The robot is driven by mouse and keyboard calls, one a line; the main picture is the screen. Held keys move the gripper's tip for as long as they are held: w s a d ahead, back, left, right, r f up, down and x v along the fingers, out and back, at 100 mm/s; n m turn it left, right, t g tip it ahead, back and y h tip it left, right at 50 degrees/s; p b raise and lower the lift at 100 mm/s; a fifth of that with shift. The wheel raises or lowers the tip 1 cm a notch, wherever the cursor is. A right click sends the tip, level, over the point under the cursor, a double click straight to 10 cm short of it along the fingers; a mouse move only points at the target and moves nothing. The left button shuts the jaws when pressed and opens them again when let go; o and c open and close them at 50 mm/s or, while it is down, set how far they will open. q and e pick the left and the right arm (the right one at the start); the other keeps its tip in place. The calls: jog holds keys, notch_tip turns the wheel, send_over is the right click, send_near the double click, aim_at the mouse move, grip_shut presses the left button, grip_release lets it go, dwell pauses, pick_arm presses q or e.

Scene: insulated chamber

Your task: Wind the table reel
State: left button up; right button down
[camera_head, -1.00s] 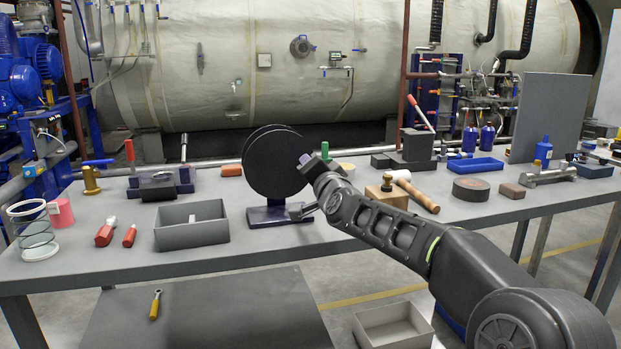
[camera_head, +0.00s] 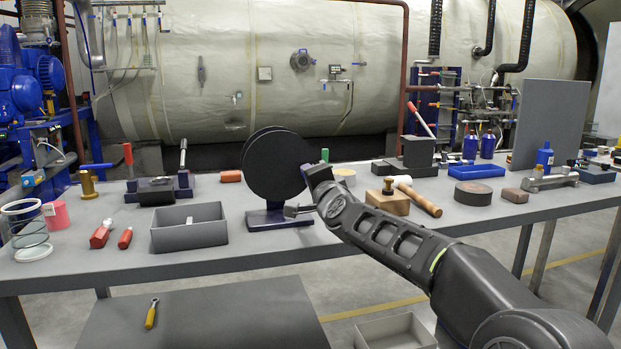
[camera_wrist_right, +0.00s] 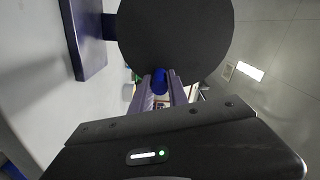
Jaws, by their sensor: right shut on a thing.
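The table reel stands upright on the bench, with a black round disc (camera_head: 270,165) over a dark blue base (camera_head: 262,219). In the right wrist view the black disc (camera_wrist_right: 178,35) fills the upper middle and the base (camera_wrist_right: 84,38) lies at upper left. My right gripper (camera_wrist_right: 160,90) is shut on the reel's blue handle (camera_wrist_right: 160,76), which shows between its two fingers in front of the disc. In the head view my right arm comes in from the lower right and ends at the disc's right edge; the fingertips and handle are hidden there. My left gripper is out of view.
A grey open box (camera_head: 189,233) stands left of the reel. A wooden block (camera_head: 387,202) and a mallet (camera_head: 420,198) lie to the right, close behind my forearm. Red-handled tools (camera_head: 103,233) lie left of the box. The bench front before the reel is clear.

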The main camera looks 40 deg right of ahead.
jog(key=c, duration=1.3)
grip_release()
jog(key=p+v, duration=0.1)
jog(key=v, duration=0.6)
jog(key=shift+s+a, duration=0.15)
jog(key=shift+s, duration=0.2)
